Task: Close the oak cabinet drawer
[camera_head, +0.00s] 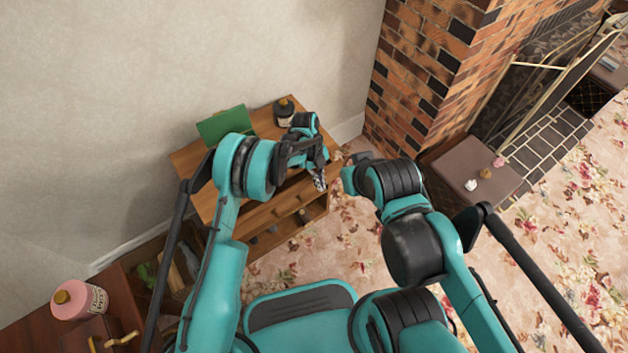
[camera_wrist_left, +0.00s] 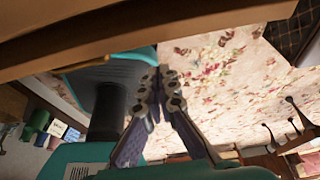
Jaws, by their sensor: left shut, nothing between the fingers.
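The oak cabinet (camera_head: 187,160) stands against the wall in the head view. Its drawer front (camera_head: 262,216) faces my body and has a brass handle (camera_head: 292,209). My left arm covers much of it, so I cannot tell how far the drawer stands out. In the left wrist view a wooden front (camera_wrist_left: 200,25) with a brass handle (camera_wrist_left: 85,65) crosses the top. My left gripper (camera_head: 319,183) is shut and empty at the cabinet's right front. Its fingertips (camera_wrist_left: 167,85) show just below the wooden front, with no clear contact.
A green box-like item (camera_head: 222,124) and a dark bottle (camera_head: 284,112) stand on the cabinet. A brick fireplace (camera_head: 425,70) is at the right. A reddish table with a pink jar (camera_head: 80,300) is at lower left. Floral carpet (camera_head: 335,245) lies open in front.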

